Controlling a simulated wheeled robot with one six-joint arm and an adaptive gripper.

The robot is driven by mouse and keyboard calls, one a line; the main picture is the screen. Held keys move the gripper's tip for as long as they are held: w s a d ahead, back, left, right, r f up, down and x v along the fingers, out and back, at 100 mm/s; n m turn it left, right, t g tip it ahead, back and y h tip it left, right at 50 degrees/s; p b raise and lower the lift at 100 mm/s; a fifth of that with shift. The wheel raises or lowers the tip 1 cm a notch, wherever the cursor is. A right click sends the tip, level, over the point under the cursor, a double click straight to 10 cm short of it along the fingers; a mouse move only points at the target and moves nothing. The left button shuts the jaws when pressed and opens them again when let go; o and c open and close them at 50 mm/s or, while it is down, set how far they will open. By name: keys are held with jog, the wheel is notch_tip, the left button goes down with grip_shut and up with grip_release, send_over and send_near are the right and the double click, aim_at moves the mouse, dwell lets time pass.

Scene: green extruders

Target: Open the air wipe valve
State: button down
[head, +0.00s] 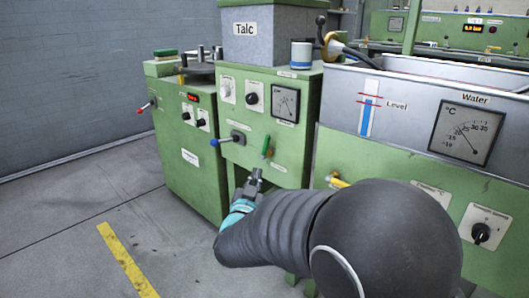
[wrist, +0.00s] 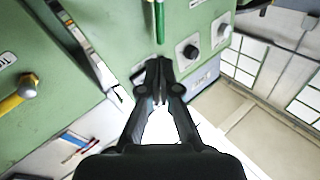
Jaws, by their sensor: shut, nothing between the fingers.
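A green lever handle (head: 265,146) stands roughly upright on the front of the middle green machine, above a small label too small to read. It also shows in the wrist view (wrist: 160,20), just beyond my fingertips. A yellow-handled valve (head: 337,182) sits on the panel to the right, partly behind my arm; it shows at the left of the wrist view (wrist: 18,95). I cannot read which is marked air wipe. My gripper (head: 254,176) is shut and empty, below the green handle; its fingertips (wrist: 158,68) look close to it, contact unclear.
A blue-knobbed lever (head: 217,142) sticks out left of the green handle. A red-knobbed lever (head: 143,107) is on the left cabinet. The water tank (head: 400,110) stands to the right. The floor (head: 80,220) at left is clear.

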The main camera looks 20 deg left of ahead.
aim_at(265, 145)
jog(key=x, duration=1.2)
jog(key=shift+w, duration=0.25)
jog(key=shift+a, duration=0.15)
